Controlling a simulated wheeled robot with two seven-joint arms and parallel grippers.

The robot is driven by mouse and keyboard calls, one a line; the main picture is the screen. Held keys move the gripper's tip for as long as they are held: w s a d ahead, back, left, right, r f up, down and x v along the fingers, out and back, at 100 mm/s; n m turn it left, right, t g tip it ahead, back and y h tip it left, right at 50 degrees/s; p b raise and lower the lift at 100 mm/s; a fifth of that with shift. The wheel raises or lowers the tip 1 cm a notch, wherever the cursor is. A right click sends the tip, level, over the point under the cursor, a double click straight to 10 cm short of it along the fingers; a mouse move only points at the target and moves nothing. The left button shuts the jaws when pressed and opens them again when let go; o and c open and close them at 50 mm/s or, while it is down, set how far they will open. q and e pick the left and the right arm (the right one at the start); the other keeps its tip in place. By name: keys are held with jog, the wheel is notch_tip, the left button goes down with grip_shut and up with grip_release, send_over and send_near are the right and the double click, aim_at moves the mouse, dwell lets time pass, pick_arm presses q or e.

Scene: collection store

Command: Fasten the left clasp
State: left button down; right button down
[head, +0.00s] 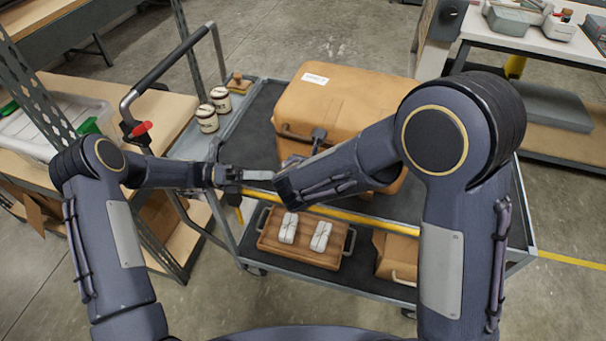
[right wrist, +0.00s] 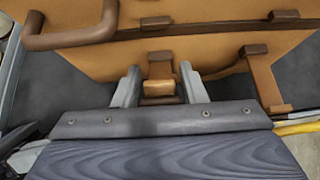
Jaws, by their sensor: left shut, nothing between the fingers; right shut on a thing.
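The tan case (head: 345,98) stands on the cart's upper shelf, with a white label on its lid. In the right wrist view, its front face (right wrist: 212,52) fills the upper part. My right gripper (right wrist: 160,88) has its two grey fingers shut on a small brown clasp (right wrist: 158,89) low on that face. A brown fitting (right wrist: 156,22) sits on the band above it. In the head view my right forearm hides the held clasp. My left gripper (head: 262,175) is shut and empty, left of my right wrist.
A brown handle (right wrist: 75,32) juts out left of the clasp, and a strap (right wrist: 263,78) hangs on the right. Two jars (head: 208,118) stand on the cart's left end. The lower shelf holds a wooden tray (head: 270,240) with two white items. A bench stands left.

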pick_arm(q)
jog(key=x, duration=1)
